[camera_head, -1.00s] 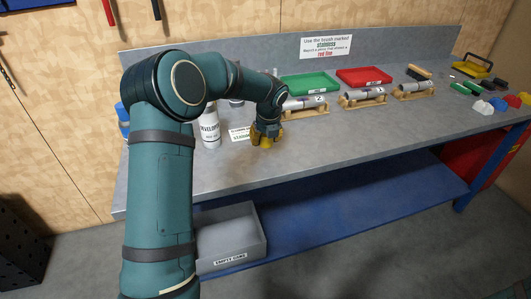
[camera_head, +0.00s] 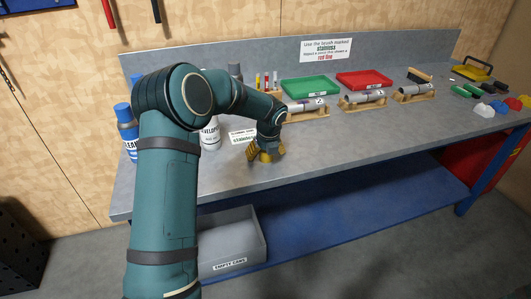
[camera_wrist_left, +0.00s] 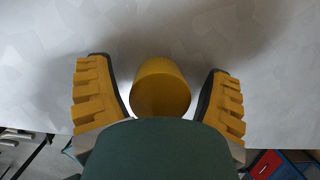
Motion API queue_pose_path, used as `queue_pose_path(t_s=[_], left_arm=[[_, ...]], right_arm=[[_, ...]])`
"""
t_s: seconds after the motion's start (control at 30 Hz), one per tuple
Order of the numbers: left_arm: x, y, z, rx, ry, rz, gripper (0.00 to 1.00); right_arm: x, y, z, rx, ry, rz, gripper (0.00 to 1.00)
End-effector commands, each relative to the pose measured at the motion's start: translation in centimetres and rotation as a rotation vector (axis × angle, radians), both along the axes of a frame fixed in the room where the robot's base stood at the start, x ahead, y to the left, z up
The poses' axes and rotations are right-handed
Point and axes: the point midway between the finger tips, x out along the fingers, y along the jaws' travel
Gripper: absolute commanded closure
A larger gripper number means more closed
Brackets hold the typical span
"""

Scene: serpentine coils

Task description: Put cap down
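The yellow cap (camera_wrist_left: 160,85) is in the left wrist view, between the two fingers of my left gripper (camera_wrist_left: 158,95). A gap shows on each side of it, so the fingers are open and not touching it. The cap appears to stand on the grey bench top. The dark green wrist part hides its near end. In the head view my left gripper (camera_head: 266,151) is low over the bench, near its front edge. My right gripper is not in view.
A white developer can (camera_head: 210,136) and a blue-labelled can (camera_head: 128,134) stand left, partly behind my arm. A white sign (camera_head: 242,136) is behind the gripper. Green (camera_head: 310,86) and red (camera_head: 364,79) trays and tubes on wooden stands (camera_head: 307,108) lie further back. Bench right of the gripper is clear.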

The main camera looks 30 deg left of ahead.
Motion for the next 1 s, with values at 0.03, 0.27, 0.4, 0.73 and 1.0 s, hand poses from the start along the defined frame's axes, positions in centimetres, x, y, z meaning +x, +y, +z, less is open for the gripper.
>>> queue_pose_path(t_s=[0.03, 0.27, 0.4, 0.73, 1.0], left_arm=[[0.0, 0.0, 0.0, 0.0, 0.0, 0.0, 0.2], [0.0, 0.0, 0.5, 0.0, -0.001, 0.0, 0.2], [-0.3, -0.4, 2.4, 0.002, -0.003, 0.0, 0.2], [-1.5, -1.8, 8.9, 0.0, -0.003, -0.001, 0.2], [-2.0, -2.4, 11.6, 0.0, 0.0, 0.0, 0.2]], right_arm=[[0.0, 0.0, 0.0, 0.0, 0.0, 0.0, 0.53], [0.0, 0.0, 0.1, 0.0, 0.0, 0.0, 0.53], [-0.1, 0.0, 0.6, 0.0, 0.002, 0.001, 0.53], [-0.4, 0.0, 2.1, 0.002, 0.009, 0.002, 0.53], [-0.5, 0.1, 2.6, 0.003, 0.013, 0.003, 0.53]])
